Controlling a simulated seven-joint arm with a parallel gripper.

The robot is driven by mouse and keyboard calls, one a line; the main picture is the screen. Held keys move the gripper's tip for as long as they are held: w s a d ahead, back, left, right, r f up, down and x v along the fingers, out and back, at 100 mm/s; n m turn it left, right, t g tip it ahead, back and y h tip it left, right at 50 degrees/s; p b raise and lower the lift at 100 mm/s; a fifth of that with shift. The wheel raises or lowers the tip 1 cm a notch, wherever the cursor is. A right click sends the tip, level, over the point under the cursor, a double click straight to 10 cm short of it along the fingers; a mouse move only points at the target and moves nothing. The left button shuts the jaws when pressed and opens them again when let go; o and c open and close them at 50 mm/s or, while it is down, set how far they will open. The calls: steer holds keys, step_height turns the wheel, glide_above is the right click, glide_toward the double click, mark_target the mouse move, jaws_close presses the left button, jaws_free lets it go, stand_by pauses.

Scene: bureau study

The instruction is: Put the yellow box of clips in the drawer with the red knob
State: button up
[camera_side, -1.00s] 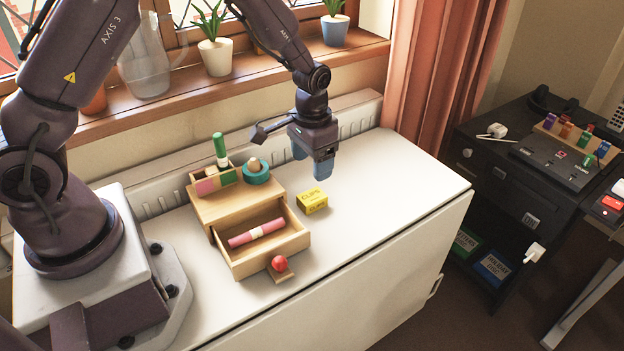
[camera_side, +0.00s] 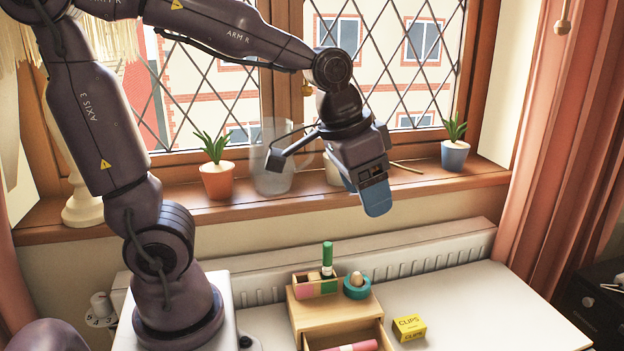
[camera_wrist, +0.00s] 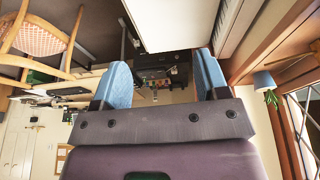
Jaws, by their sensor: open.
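The yellow box of clips (camera_side: 409,327) lies on the white table, right of the small wooden drawer unit (camera_side: 337,311). The unit's drawer (camera_side: 372,335) is pulled open and a pink rolled item (camera_side: 352,346) lies in it. The red knob is below the lower edge of the side view now. My gripper (camera_side: 372,196) is open and empty, raised well above the table in front of the window sill. In the wrist view its two blue fingers (camera_wrist: 160,85) stand apart with nothing between them.
The sill holds potted plants (camera_side: 217,180) and a glass jug (camera_side: 272,165). The table right of the box is clear.

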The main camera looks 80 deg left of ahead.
steer(key=shift+o, duration=0.4)
steer(key=s+r+t, duration=0.1)
steer(key=s+r, duration=0.1)
steer(key=s, duration=0.6)
steer(key=shift+d+t, duration=0.15)
steer(key=shift+t, duration=0.25)
steer(key=shift+w+r, duration=0.1)
steer(key=n+g, duration=0.6)
steer(key=n, duration=1.2)
glide_above(410, 323)
step_height(410, 323, down, 22)
steer(key=f, duration=0.7)
steer(key=shift+w+a, duration=0.1)
steer(key=shift+a, duration=0.2)
steer(key=shift+d+f, duration=0.15)
steer(key=shift+f, duration=1.35)
steer(key=shift+d+f, duration=0.15)
steer(key=shift+f, duration=1.3)
